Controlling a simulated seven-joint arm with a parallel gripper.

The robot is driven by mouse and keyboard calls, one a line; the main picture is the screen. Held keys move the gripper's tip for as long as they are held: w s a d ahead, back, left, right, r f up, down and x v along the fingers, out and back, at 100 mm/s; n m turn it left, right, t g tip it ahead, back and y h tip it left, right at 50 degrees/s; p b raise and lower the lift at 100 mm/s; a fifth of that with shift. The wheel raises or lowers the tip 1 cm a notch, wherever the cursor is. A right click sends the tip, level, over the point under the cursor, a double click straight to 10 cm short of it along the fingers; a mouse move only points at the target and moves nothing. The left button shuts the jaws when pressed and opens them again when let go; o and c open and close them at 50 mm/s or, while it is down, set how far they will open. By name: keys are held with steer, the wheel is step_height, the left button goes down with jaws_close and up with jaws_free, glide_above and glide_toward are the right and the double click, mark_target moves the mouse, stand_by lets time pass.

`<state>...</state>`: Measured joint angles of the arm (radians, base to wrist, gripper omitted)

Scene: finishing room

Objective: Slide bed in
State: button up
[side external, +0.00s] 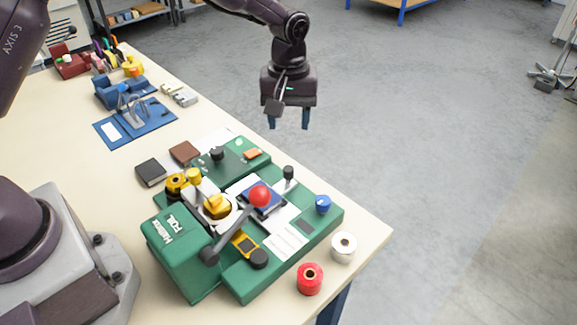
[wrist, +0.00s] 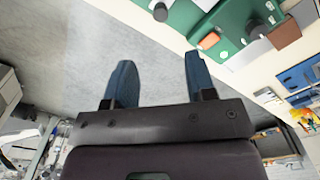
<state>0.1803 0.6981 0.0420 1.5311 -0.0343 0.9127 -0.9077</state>
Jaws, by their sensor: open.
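The green foil press (side external: 170,250) stands on the table, its lever with a red ball (side external: 259,196) raised over the middle. A pale metal bed plate (side external: 283,215) with a blue pad (side external: 248,187) lies on the base, right of the round yellow-centred head (side external: 217,207); the lever partly hides it. A black knob on a post (side external: 288,173) stands at the bed's far side. My gripper (side external: 288,122) is open and empty, in the air above and beyond the press. In the wrist view its blue fingers (wrist: 159,62) are apart, with part of the green press (wrist: 185,15) at the top.
Red (side external: 309,279) and silver (side external: 343,247) foil rolls stand near the table's right edge. A blue knob (side external: 323,204) sits on the press's right end. Black (side external: 151,173) and brown (side external: 185,152) blocks lie left of the press. A blue fixture (side external: 135,122) stands farther back.

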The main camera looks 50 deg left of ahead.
mark_target(288, 168)
step_height(288, 168, down, 13)
steer(key=shift+r, duration=0.1)
stand_by(0.3)
steer(key=shift+c, duration=0.5)
jaws_close()
steer(key=s, duration=1)
steer(key=shift+s, duration=0.35)
